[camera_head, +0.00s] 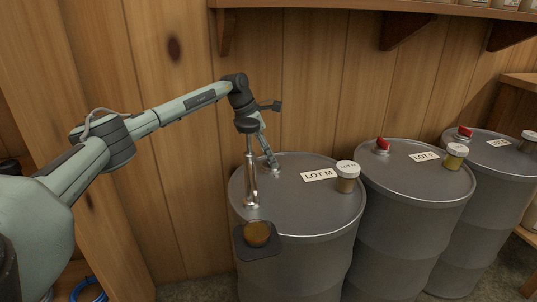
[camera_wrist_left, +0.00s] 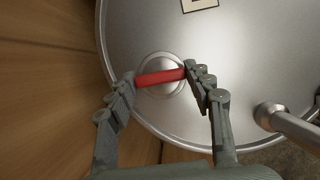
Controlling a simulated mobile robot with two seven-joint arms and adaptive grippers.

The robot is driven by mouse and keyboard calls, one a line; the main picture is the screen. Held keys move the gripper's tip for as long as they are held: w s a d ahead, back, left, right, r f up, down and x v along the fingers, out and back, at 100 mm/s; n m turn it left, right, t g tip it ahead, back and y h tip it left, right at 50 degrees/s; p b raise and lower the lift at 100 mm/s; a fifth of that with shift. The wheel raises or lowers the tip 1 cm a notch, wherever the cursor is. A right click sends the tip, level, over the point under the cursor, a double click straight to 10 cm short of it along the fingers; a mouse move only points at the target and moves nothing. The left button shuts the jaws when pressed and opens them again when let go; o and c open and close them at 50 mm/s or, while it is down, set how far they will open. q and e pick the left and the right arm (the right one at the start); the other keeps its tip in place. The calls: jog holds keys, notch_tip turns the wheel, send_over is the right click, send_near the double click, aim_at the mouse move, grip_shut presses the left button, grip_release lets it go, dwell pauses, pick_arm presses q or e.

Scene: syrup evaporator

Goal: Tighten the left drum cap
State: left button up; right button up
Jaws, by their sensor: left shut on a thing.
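The left drum (camera_head: 305,215) is a grey metal barrel with a white "LOT M" label (camera_head: 319,175) on its lid. Its cap has a red bar handle (camera_wrist_left: 161,77) on a round silver base (camera_wrist_left: 165,92) near the lid's edge, as the left wrist view shows. My left gripper (camera_head: 270,163) reaches down to the back of this lid. Its fingers (camera_wrist_left: 160,80) are shut on the two ends of the red bar. In the head view the cap is hidden by the fingers. My right gripper is not in view.
A shiny metal pipe (camera_head: 251,185) stands at the lid's left, close to my gripper. Below it an amber cup (camera_head: 257,233) sits on a dark holder (camera_head: 262,253). A jar (camera_head: 346,178) stands on the lid's right. Two more drums with red caps (camera_head: 383,145) stand right. A wooden wall is behind.

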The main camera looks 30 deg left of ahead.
pick_arm(q)
jog(key=o, duration=1.1)
jog(key=shift+o, duration=0.2)
jog(key=shift+r, duration=0.1)
jog(key=v, duration=1.2)
